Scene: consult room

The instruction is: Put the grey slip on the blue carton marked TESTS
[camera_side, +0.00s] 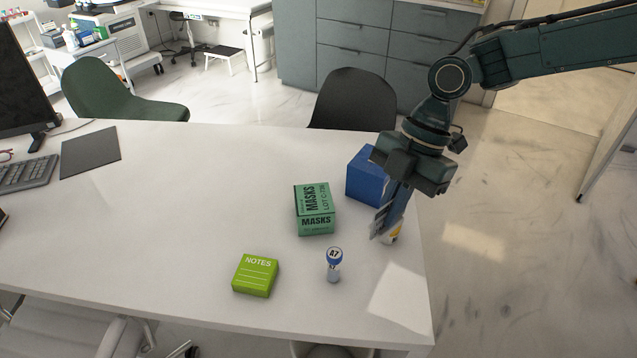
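A plain blue carton (365,177) stands near the right end of the white table, behind my gripper. No marking shows on its visible faces, and my gripper covers its right part. My gripper (385,232) points down in front of the carton, low over the table. I cannot make out a grey slip for certain; one may be hidden at the fingers.
A green MASKS carton (314,211) stands left of my gripper. A dark grey mat (90,152) and a keyboard (27,174) lie far left. The table's middle left is clear.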

